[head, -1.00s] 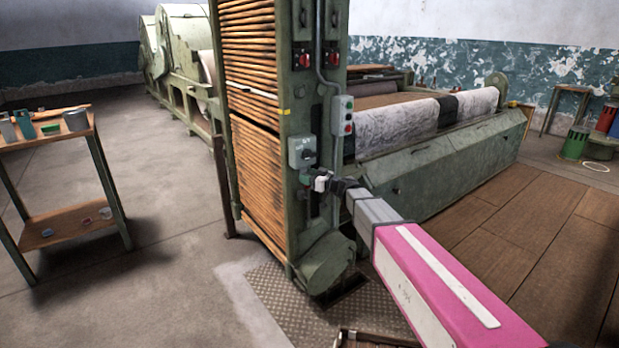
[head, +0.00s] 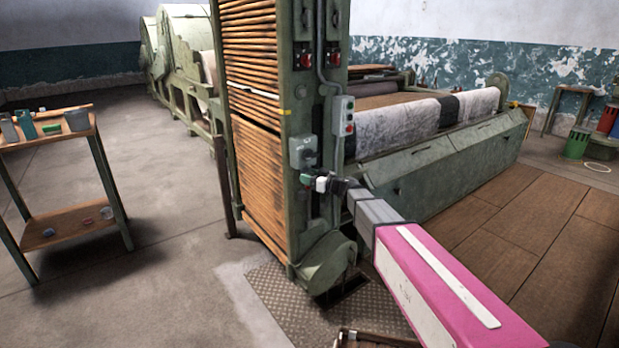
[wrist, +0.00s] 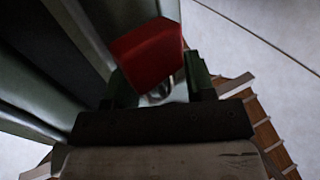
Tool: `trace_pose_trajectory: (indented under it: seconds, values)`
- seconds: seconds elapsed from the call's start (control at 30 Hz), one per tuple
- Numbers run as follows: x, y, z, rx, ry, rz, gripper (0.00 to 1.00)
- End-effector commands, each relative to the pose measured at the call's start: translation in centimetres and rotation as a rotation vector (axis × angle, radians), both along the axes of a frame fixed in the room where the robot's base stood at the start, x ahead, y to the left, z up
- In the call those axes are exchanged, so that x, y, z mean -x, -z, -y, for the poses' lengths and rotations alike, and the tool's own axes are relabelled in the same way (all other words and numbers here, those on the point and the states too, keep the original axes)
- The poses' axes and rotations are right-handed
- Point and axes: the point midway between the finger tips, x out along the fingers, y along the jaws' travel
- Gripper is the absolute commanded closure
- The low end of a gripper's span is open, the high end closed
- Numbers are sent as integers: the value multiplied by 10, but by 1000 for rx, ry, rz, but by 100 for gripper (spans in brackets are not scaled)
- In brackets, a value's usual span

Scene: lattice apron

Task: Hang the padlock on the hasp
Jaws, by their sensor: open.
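The padlock's red body (wrist: 147,52) is in the wrist view, just beyond and partly between my fingertips. A small curved piece of metal, perhaps its shackle, shows at its lower edge. My gripper (wrist: 160,88) is open, with one dark green finger on each side and a gap between the right finger and the red body. In the head view my gripper (head: 314,182) is at the front of the green machine column, just below a grey switch box (head: 302,152). I cannot make out the padlock or the hasp in the head view, nor tell whether the shackle passes through the hasp.
The green column (head: 305,100) carries red switches, a conduit and a push-button box (head: 342,115). A roller machine (head: 430,165) stands behind on the right. A small wooden-shelved table (head: 70,222) is at left. The floor between table and column is open.

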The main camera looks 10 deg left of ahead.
Motion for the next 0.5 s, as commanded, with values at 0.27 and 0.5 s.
trace_pose_trajectory:
  seconds: [0.27,0.5]
  values:
    - [9,6,40,10,5,-4,22]
    - [28,1,83,3,4,0,22]
